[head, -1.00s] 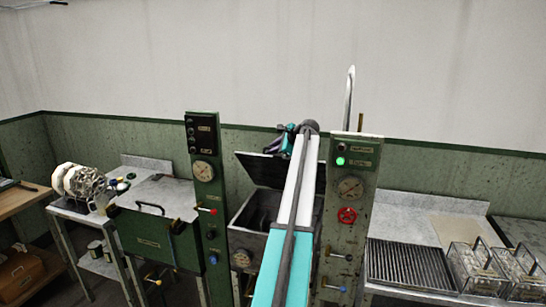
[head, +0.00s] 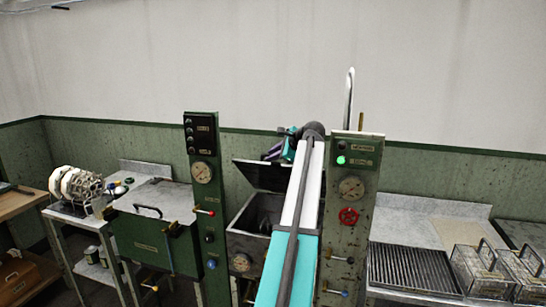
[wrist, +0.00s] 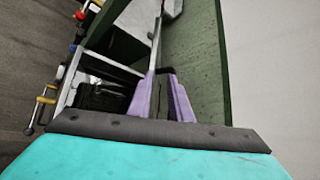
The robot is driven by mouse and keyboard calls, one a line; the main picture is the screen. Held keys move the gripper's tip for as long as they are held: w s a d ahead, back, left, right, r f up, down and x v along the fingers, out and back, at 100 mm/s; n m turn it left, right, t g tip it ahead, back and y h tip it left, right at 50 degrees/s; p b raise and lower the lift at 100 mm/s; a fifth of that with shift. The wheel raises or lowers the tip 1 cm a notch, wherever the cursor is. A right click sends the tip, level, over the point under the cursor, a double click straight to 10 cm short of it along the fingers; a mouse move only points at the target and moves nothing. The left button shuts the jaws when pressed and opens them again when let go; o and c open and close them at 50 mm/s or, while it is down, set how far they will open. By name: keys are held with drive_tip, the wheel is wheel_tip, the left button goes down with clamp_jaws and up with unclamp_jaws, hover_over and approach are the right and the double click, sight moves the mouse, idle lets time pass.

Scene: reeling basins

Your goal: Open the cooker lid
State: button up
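The cooker (head: 243,245) is the grey metal basin between two control columns. Its dark lid (head: 262,177) stands raised, tilted up at the back, and the inside shows dark. My gripper (head: 272,154) is at the lid's top edge. In the wrist view the purple fingers of my gripper (wrist: 163,76) close around the dark lid handle (wrist: 166,70). The lid shows there nearly edge-on as a thin strip (wrist: 155,45). My arm hides the right part of the lid and cooker in the head view.
Left is a green basin with a shut lid (head: 160,194). The wall is close behind.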

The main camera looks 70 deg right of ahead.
drive_tip(key=s+a+b, duration=0.1)
drive_tip(key=s+a, duration=0.1)
drive_tip(key=a, duration=0.4)
drive_tip(key=shift+s+r+b, duration=0.15)
drive_tip(key=shift+r+b, duration=0.15)
drive_tip(key=shift+b, duration=0.1)
drive_tip(key=shift+c, duration=0.4)
